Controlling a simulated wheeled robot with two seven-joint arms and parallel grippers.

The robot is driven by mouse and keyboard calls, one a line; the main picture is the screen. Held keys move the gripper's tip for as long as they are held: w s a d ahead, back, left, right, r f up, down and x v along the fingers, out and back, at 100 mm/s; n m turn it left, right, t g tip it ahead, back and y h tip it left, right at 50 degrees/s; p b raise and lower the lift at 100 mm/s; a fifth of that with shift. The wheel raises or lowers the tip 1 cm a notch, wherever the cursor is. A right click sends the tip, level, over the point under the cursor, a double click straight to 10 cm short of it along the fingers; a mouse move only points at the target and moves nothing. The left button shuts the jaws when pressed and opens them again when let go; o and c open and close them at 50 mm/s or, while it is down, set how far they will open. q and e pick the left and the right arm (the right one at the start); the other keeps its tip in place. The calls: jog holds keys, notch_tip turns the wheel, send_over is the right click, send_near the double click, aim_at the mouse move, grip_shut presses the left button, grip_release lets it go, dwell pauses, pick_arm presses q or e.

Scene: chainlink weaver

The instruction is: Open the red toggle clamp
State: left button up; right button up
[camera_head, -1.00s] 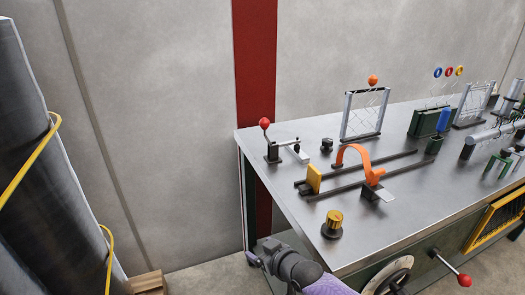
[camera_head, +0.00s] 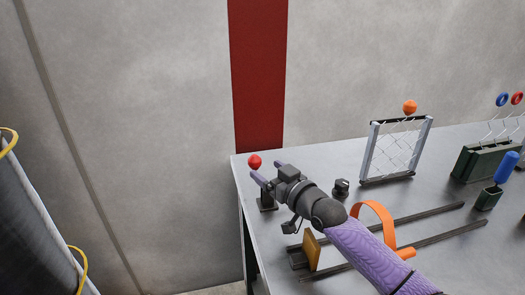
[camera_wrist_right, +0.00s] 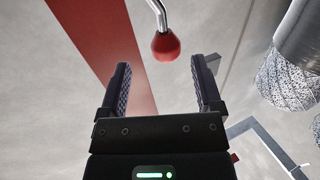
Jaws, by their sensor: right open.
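The gripper hides most of the lever and clamp body. In the right wrist view the red knob (camera_wrist_right: 165,46) hangs from a shiny metal lever, just beyond and roughly between the open fingertips (camera_wrist_right: 160,65). No contact is visible. My left gripper is out of view.
Near my right arm are a small black knob (camera_head: 341,187), an orange arch (camera_head: 376,211) and a yellow block (camera_head: 312,248) on dark rails. A mesh frame (camera_head: 395,150) stands behind. The grey wall (camera_head: 150,120) beyond the table's left edge is clear.

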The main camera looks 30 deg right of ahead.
aim_at(258, 167)
jog(key=w+b, duration=0.1)
jog(key=w+a+b, duration=0.1)
jog(key=w, duration=0.1)
jog(key=w+b, duration=0.1)
jog(key=w, duration=0.1)
jog(key=shift+w+a+f, duration=0.15)
jog(key=shift+w+f, duration=0.05)
jog(key=shift+f, duration=0.05)
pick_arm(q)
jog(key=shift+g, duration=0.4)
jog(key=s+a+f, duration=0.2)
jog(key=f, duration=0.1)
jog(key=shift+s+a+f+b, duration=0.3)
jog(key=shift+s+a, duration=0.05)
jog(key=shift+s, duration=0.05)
pick_arm(e)
jog(key=shift+w+a+r, duration=0.1)
jog(key=shift+w+r, duration=0.15)
jog(key=shift+w, duration=0.4)
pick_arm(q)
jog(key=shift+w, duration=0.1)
pick_arm(e)
jog(key=c, duration=0.7)
grip_shut()
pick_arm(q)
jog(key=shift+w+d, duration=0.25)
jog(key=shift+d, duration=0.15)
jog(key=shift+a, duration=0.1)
